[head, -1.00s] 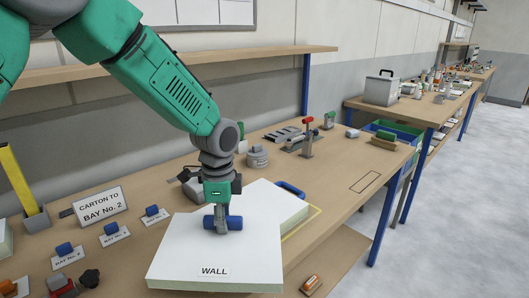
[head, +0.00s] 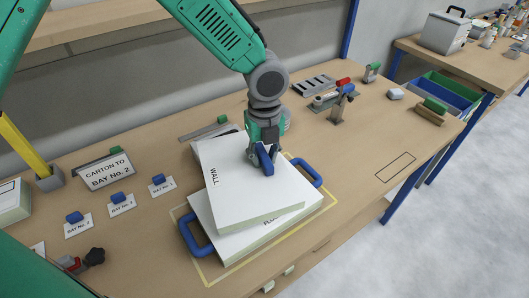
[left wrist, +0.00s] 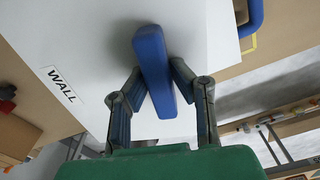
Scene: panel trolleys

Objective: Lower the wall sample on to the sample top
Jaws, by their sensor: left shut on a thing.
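The wall sample (head: 252,190) is a white slab marked WALL. My left gripper (head: 264,165) is shut on its blue handle (head: 262,158). The left wrist view shows the two fingers on either side of the blue handle (left wrist: 153,70), with the WALL label (left wrist: 62,85) to the left. Below the wall sample lies another white slab (head: 235,243) with blue handles at two opposite sides, its label partly covered. The wall sample is turned relative to this slab and overlaps most of it. I cannot tell whether they touch. My right gripper is not in view.
A yellow outline (head: 208,279) on the bench surrounds the lower slab. Small bay cards with blue knobs and a CARTON TO BAY No. 2 sign (head: 105,170) stand to the left. The bench around the black rectangle (head: 395,166) is clear.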

